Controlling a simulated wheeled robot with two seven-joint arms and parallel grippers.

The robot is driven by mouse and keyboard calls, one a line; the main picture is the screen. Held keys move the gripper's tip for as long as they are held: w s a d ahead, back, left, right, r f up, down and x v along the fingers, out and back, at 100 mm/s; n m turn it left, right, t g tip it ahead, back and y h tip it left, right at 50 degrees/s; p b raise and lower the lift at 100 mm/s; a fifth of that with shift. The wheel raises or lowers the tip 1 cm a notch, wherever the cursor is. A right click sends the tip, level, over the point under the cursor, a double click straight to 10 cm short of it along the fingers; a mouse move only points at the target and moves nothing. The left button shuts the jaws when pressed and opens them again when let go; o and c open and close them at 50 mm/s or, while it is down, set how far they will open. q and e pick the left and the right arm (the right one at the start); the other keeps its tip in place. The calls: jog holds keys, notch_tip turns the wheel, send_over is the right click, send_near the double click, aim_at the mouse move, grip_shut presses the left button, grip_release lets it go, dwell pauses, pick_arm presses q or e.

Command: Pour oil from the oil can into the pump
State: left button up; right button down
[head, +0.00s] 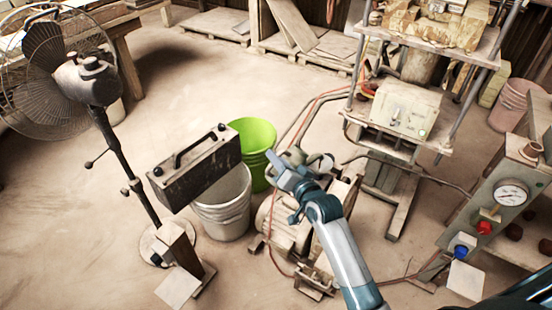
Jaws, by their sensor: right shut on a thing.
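My right gripper (298,187) reaches in from the bottom, in the middle of the head view. It is shut on a small blue-grey thing with a pointed end, which looks like the oil can (277,162). The can is tilted, with its tip towards the upper left; its body is mostly hidden by the gripper. The pump (283,225), a motor unit with hoses on the floor, lies below and behind the gripper. My arm covers part of it, and its filling opening cannot be made out. No oil stream shows. My left gripper is out of view.
A fan (85,75) stands left. The press frame (403,110) and a gauge panel (492,215) are right. Open floor lies behind.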

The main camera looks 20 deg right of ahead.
aim_at(283, 151)
jog(key=shift+r, duration=0.2)
dwell(0.5)
jog(key=shift+w+d+r+p, duration=0.15)
jog(key=shift+d+r+p, duration=0.25)
jog(key=shift+p, duration=0.45)
jog(key=shift+r+m, duration=0.2)
jog(key=shift+m, duration=0.1)
dwell(0.5)
jog(key=shift+w+d+r+p, duration=0.1)
jog(key=shift+d+r+p, duration=0.15)
jog(key=shift+p, duration=0.5)
jog(key=shift+r, duration=0.2)
dwell(0.5)
jog(key=shift+d+r+m+p, duration=0.1)
jog(key=shift+d+m+p, duration=0.05)
jog(key=shift+m+p, duration=0.2)
jog(key=shift+w+d+r+p, duration=0.1)
jog(key=shift+d+r+p, duration=0.15)
jog(key=shift+p, duration=0.25)
jog(key=shift+r, duration=0.1)
dwell(0.6)
jog(key=shift+w+d+r+m+p, duration=0.15)
jog(key=shift+d+r+m+p, duration=0.2)
jog(key=shift+p, duration=0.3)
